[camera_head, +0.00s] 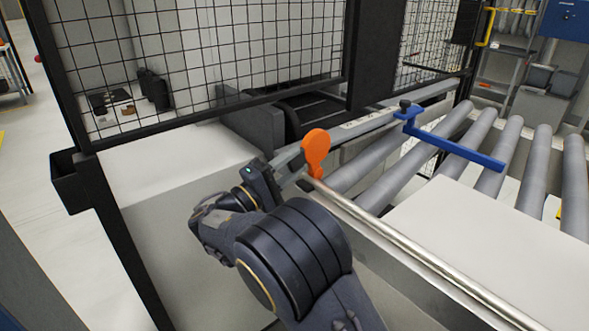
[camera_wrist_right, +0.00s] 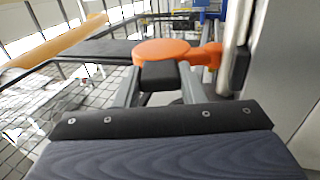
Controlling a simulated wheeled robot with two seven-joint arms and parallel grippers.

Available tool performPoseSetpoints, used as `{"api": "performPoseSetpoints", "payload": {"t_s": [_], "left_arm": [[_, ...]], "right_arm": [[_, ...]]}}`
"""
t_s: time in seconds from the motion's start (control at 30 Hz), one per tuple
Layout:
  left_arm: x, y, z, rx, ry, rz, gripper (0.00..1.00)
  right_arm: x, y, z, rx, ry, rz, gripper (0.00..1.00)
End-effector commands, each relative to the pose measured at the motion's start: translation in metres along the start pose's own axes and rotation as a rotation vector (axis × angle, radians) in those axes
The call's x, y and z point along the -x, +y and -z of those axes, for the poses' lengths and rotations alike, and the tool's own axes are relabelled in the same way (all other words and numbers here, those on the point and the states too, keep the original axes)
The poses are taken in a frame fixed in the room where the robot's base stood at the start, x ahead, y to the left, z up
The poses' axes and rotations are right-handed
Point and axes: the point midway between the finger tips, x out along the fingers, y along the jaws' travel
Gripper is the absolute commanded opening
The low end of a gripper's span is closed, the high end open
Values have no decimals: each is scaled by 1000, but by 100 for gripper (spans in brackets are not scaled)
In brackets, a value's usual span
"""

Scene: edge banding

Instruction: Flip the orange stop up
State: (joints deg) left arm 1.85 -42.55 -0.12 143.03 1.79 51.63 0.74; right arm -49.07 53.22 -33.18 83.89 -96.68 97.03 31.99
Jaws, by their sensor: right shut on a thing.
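The right wrist view shows the fingers (camera_wrist_right: 160,76) close together at the stop. My left gripper is not in view.
A metal rail (camera_head: 430,262) runs toward the lower right beside a pale panel (camera_head: 490,240). Grey rollers (camera_head: 500,150) and a blue bar (camera_head: 455,147) lie beyond. A black mesh guard (camera_head: 200,60) and white housing (camera_head: 165,185) are at left.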

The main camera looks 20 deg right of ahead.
Motion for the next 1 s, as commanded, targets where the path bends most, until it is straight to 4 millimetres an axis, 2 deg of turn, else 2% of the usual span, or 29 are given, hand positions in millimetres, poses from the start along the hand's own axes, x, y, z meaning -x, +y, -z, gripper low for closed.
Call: {"api": "performPoseSetpoints", "payload": {"t_s": [0.2,0.67,0.7,0.83,1.0], "left_arm": [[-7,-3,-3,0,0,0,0],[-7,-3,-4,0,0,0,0],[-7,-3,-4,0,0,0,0],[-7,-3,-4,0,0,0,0],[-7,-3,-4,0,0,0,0]], "right_arm": [[4,-3,0,1,-1,-53,0],[4,-4,0,3,-2,-65,0],[4,-4,0,3,-2,-65,40],[4,-4,0,3,-1,-63,57],[4,-4,0,2,-1,-62,58]]}}
